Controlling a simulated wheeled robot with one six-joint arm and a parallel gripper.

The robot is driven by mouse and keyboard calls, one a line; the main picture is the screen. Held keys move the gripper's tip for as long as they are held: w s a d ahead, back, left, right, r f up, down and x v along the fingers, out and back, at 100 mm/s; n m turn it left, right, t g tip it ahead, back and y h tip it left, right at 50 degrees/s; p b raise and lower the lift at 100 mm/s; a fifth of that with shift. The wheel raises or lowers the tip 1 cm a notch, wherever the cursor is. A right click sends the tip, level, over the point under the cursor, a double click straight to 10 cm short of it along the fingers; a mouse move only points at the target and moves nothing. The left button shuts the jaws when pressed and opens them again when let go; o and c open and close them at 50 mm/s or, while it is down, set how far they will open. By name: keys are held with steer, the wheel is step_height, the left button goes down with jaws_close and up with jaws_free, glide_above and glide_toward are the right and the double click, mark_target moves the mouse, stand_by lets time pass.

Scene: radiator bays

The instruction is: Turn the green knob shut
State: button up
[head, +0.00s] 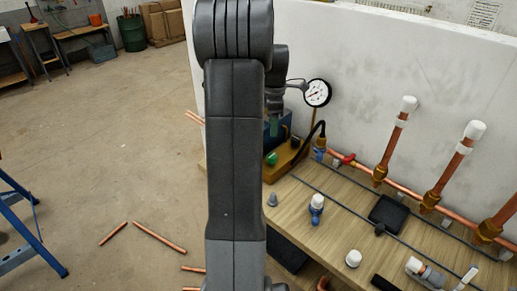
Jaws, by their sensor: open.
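The green knob (271,158) shows in the head view just right of my arm, low on a brown-yellow block at the left end of the bench. My arm's upright links cover part of the area to its left.
A pressure gauge (317,93) stands right of my wrist. A red-handled valve (347,158) and copper pipes (432,200) run along the white wall. White-capped fittings (317,203) and a black pad (386,214) lie on the wooden bench (335,235).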

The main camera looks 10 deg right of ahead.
mark_target(272, 155)
step_height(272, 155, down, 14)
steer(key=shift+s+r+p, duration=0.15)
steer(key=shift+r+p, duration=0.1)
steer(key=shift+p, duration=0.45)
steer(key=shift+c, duration=0.3)
steer(key=c, duration=0.9)
